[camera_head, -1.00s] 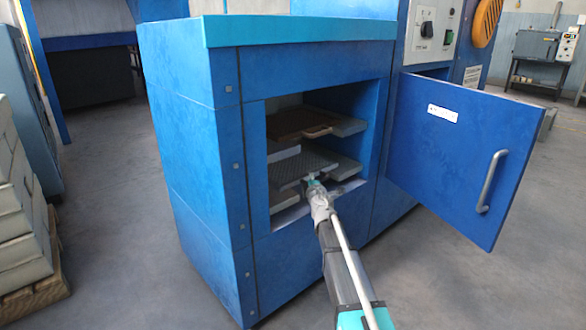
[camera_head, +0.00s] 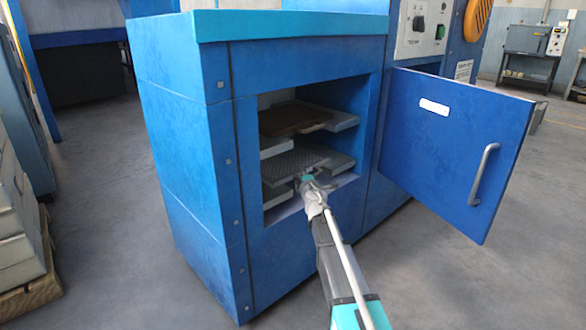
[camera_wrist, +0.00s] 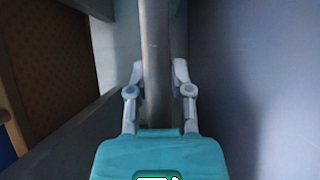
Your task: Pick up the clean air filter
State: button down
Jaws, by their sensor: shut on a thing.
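The clean air filter (camera_head: 292,166) is a flat grey panel with a fine textured top. It lies level on the lower pair of side ledges inside the blue cabinet. My gripper (camera_head: 309,181) reaches into the opening at the filter's front edge. In the wrist view my gripper (camera_wrist: 158,72) has its two fingers on either side of a grey bar (camera_wrist: 154,40), the filter's front part, and is shut on it. The filter's back is in the shade of the cabinet. I cannot tell whether the filter is lifted off the ledges.
A brown filter (camera_head: 290,120) rests on the upper ledges, right above. The cabinet's blue door (camera_head: 440,150) stands open to the right with a grey handle (camera_head: 482,175). The opening's side walls are close. Floor in front is clear.

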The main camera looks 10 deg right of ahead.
jog(key=shift+r, duration=0.1)
jog(key=shift+s+d+r+p, duration=0.15)
jog(key=shift+r+p, duration=0.4)
jog(key=shift+p, duration=0.15)
notch_tip(320, 180, up, 6)
jog(key=p, duration=0.6)
jog(key=s+d, duration=1.1)
jog(key=s, duration=0.5)
jog(key=shift+d+f, duration=0.15)
jog(key=shift+d, duration=0.1)
